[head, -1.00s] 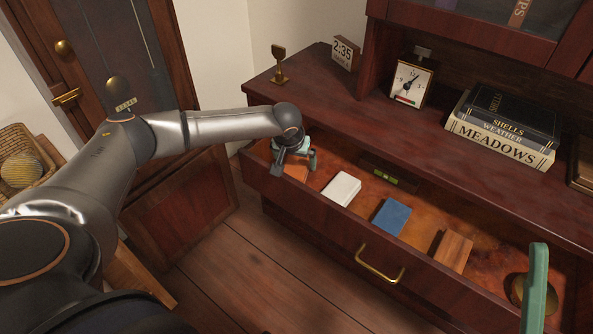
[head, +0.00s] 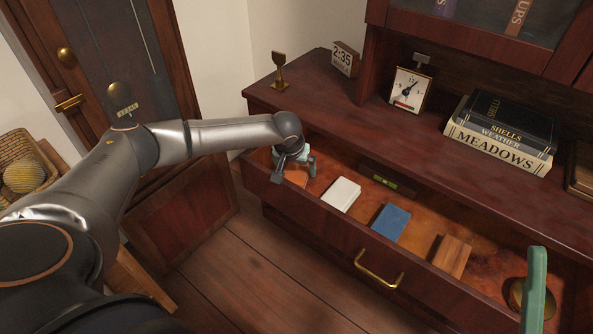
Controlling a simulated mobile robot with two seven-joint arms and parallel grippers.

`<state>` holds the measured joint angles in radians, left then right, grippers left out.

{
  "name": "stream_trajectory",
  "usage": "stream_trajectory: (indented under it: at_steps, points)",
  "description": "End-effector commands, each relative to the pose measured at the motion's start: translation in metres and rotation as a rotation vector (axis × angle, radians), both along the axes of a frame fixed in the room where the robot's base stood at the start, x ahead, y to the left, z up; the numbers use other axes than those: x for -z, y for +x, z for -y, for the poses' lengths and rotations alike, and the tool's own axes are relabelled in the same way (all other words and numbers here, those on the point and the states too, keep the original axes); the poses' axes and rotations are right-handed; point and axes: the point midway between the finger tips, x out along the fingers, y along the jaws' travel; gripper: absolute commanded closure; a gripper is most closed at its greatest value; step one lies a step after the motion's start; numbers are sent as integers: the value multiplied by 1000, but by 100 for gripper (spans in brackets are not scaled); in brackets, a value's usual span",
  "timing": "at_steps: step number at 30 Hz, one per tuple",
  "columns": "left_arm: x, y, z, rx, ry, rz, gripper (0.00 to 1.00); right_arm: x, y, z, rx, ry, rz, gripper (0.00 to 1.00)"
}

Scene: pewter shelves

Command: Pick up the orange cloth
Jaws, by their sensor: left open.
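The orange cloth (head: 297,177) lies folded at the left end of the open drawer, partly hidden by my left gripper. My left gripper (head: 294,169) is open, with its fingers spread over the cloth. I cannot tell whether they touch it. A green upright piece that looks like a finger of my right gripper (head: 535,292) shows at the lower right, cut off by the frame's edge. Its opening cannot be seen.
The open drawer (head: 318,208) also holds a white folded piece (head: 341,194), a blue one (head: 390,222), a brown wooden block (head: 452,256) and a round brass object (head: 517,292).

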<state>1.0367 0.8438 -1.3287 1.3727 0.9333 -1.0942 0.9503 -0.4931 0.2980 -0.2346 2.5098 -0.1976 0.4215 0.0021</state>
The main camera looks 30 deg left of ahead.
Motion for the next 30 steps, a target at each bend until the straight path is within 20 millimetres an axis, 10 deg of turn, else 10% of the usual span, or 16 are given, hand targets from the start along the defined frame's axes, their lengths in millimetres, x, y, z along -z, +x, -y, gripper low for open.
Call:
stream_trajectory:
  at_steps: [7,25,30]
  points:
    - [0,0,0,0,0,0,0,0,0,0,1,-1,0,0]
    - [0,0,0,0,1,1,68,0,0,1,2,-2,2,0]
    - [0,0,0,0,0,1,70,0,0,1,2,-2,2,0]
